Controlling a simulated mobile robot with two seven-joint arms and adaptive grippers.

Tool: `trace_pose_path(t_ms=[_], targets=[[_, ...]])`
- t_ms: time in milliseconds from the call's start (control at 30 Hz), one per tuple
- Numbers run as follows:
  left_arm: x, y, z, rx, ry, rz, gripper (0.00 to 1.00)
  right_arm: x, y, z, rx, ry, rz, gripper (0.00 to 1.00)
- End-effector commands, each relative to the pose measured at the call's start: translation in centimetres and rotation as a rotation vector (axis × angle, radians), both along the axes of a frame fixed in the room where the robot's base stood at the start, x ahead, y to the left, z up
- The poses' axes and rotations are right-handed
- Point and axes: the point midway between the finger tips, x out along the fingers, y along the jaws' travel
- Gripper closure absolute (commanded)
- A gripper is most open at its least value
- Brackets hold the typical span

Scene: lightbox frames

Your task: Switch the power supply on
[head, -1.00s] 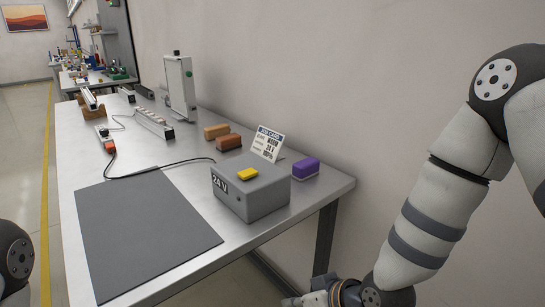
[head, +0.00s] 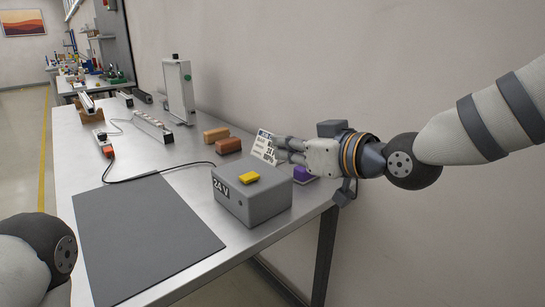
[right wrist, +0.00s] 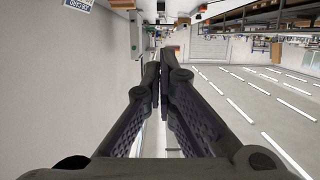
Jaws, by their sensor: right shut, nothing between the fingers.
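The power supply (head: 255,208) is a grey box marked 24 V on the metal bench, with a yellow rocker or button (head: 249,178) on its top. A black cable (head: 150,174) runs from behind it to an orange plug (head: 108,151) at the far left. My right gripper (head: 277,147) is shut and empty, above and behind the box, in front of the job card (head: 263,142), which it partly hides. In the right wrist view its fingers (right wrist: 160,75) are together. My left gripper is out of view; only part of that arm shows at lower left.
A purple-topped block (head: 301,174) stands right of the box, partly hidden by my right gripper. Brown and orange blocks (head: 228,145), a socket strip (head: 152,126) and a tall grey unit (head: 178,92) stand farther back. A dark mat (head: 145,235) lies bare at left.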

Motion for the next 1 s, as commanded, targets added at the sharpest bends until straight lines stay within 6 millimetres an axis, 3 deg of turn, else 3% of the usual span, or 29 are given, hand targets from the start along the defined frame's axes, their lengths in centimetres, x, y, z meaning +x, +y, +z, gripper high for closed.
trace_pose_path(t_ms=[33,400,633,1000], targets=[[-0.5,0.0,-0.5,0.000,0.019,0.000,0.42,0.9,0.6,-1.1,-0.002,0.011,0.001,1.00],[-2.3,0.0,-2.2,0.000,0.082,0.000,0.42,7.1,5.2,-3.2,0.000,0.011,0.001,1.00],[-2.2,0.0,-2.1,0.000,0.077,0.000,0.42,6.8,5.0,-5.9,0.000,0.006,0.000,1.00],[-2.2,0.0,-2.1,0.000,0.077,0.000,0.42,6.8,4.9,-6.4,0.000,0.004,0.000,1.00]])
